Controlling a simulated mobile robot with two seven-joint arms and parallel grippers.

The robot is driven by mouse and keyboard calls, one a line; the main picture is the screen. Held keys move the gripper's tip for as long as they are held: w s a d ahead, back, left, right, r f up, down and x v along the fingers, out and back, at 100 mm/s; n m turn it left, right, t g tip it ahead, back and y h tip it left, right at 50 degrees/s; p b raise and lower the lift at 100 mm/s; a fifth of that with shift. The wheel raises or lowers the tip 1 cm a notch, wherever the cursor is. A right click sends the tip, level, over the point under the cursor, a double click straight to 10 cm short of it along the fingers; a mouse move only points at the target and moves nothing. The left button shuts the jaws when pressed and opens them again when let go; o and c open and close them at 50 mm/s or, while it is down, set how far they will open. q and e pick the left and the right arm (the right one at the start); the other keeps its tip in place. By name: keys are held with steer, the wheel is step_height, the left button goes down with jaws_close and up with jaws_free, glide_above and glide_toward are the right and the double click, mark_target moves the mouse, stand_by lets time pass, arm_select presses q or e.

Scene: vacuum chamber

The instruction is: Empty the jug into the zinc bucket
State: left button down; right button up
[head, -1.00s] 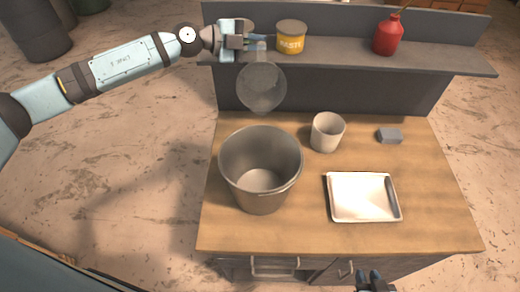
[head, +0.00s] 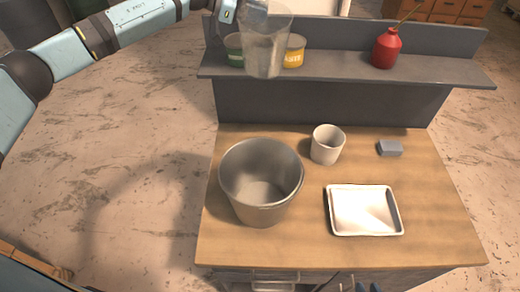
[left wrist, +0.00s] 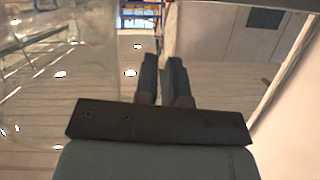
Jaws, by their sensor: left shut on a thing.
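The jug (head: 266,45) is clear and greyish. It is held up roughly upright at the top of the head view, in front of the shelf cans; I cannot tell whether anything is in it. My left gripper is shut on the jug; its fingers show in the left wrist view (left wrist: 164,72), with the clear jug wall (left wrist: 85,70) at the left. The zinc bucket (head: 261,205) stands upright on the wooden worktop, its mouth open and its grey floor visible.
The worktop (head: 420,200) also holds a pale cup (head: 327,145), a grey block (head: 390,148) and a metal tray (head: 364,212). On the shelf (head: 345,70) behind stand a yellow can (head: 294,52), a green can (head: 234,50) and a red oil can (head: 387,48).

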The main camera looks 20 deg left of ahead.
mark_target(259, 31)
arm_select(q)
steer(key=shift+n+g, duration=0.3)
steer(key=shift+n, duration=0.4)
steer(key=f, duration=0.3)
steer(key=w+f, duration=0.1)
steer(key=f, duration=0.1)
steer(key=shift+a+f, duration=0.1)
steer(key=shift+f, duration=0.1)
steer(key=shift+f+h, duration=0.3)
steer(key=shift+f, duration=0.1)
